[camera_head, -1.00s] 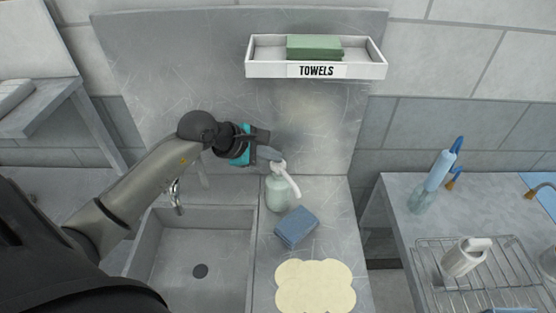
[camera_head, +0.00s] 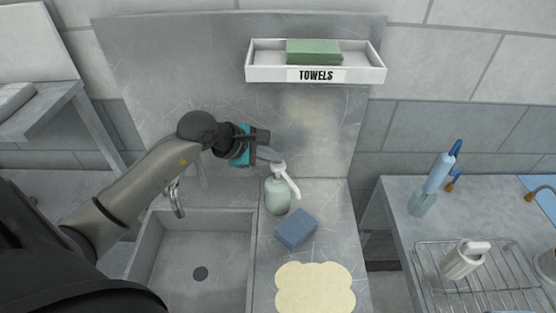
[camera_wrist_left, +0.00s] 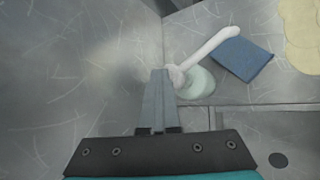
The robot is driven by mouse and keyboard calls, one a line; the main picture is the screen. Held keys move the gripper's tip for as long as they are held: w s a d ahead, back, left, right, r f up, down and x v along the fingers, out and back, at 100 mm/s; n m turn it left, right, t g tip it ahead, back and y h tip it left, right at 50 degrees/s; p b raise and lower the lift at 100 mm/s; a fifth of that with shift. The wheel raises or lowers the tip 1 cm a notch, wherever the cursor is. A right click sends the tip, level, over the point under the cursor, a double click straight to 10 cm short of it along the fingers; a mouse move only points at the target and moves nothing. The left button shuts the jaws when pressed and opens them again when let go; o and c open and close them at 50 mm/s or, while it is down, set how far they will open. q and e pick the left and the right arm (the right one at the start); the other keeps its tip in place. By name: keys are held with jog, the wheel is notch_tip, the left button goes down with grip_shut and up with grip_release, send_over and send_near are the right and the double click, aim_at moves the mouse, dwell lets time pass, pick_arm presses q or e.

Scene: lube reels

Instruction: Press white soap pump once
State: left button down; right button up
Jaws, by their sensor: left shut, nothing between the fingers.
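The soap pump is a pale green bottle (camera_head: 278,197) with a white pump head and a long white spout (camera_head: 290,184). It stands upright on the metal counter right of the sink. My left gripper (camera_head: 276,156) is shut and empty, with its fingertips at the pump head. In the left wrist view the closed fingertips (camera_wrist_left: 159,73) are beside or over the white pump head (camera_wrist_left: 175,76); I cannot tell whether they touch it. The spout (camera_wrist_left: 210,46) points away toward the sponge. The bottle (camera_wrist_left: 198,84) is partly hidden under the head. My right gripper is not in view.
A blue sponge (camera_head: 296,229) and a cream cloth-like mat (camera_head: 315,291) lie in front of the pump. A sink (camera_head: 200,255) with a faucet (camera_head: 176,198) is to the left. A white towel shelf (camera_head: 362,75) hangs on the back panel above.

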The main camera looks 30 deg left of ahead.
pick_arm(q)
jog(key=shift+r+p, duration=0.35)
jog(key=shift+r, duration=0.35)
jog(key=shift+r, duration=0.1)
jog(key=shift+r+p, duration=1.75)
jog(key=shift+r, duration=0.75)
jog(key=shift+f, duration=0.1)
